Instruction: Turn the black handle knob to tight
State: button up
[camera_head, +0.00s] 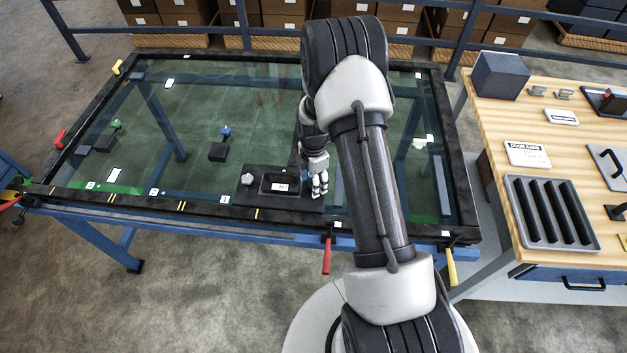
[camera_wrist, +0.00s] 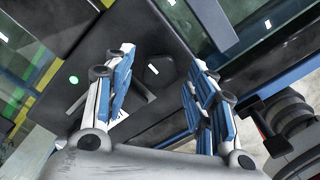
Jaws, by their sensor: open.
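A black block (camera_head: 245,196) with a pale label lies at the front edge of the glass-topped frame. Its dark face (camera_wrist: 80,55) fills the upper middle of the wrist view. A dark rounded shape, seemingly the black handle knob (camera_wrist: 158,68), shows between my fingers; I cannot tell its turn position. In the head view I cannot make the knob out near my gripper. My gripper (camera_head: 320,187) is at the block's right end. In the wrist view my gripper (camera_wrist: 162,62) is open, its fingers either side of the dark shape, with no clear contact.
A small light-grey knob (camera_head: 247,179) stands on the block's left part. Red (camera_head: 327,255) and yellow (camera_head: 450,266) handles hang from the frame's front edge. A wooden bench (camera_head: 480,120) with a grey slotted tray (camera_head: 514,222) stands at right.

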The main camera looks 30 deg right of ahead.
jog(key=c, duration=1.1)
jog(key=shift+o, duration=0.2)
